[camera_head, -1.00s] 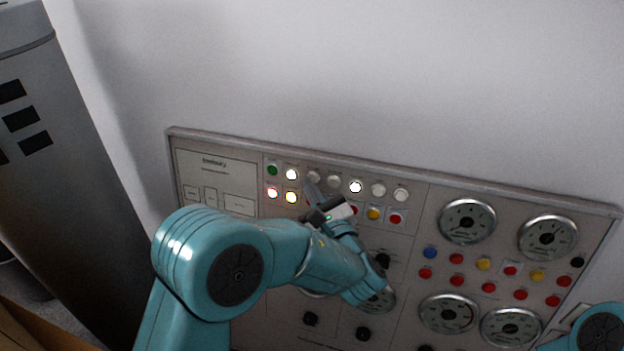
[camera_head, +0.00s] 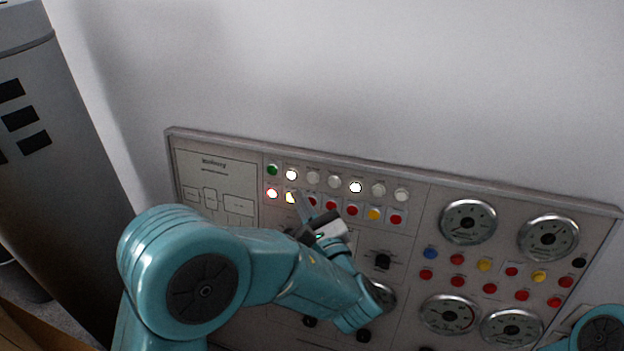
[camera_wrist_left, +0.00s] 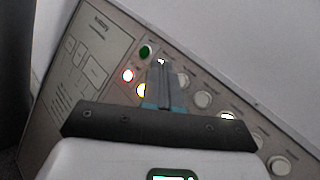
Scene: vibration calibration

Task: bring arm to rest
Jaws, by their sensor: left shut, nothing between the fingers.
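My left arm comes in from the lower left of the head view, and its gripper (camera_head: 299,199) is in front of the control panel (camera_head: 230,166). The fingers are shut with nothing between them. Whether the tips touch the panel I cannot tell. A teal part of my right arm (camera_head: 598,332) shows at the lower right; its gripper is out of view.
The panel carries a green button (camera_head: 272,169), lit white buttons (camera_head: 355,187), several red buttons and round gauges (camera_head: 467,221). A grey cabinet (camera_head: 60,180) stands at the left. The wall (camera_head: 350,70) above the panel is bare.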

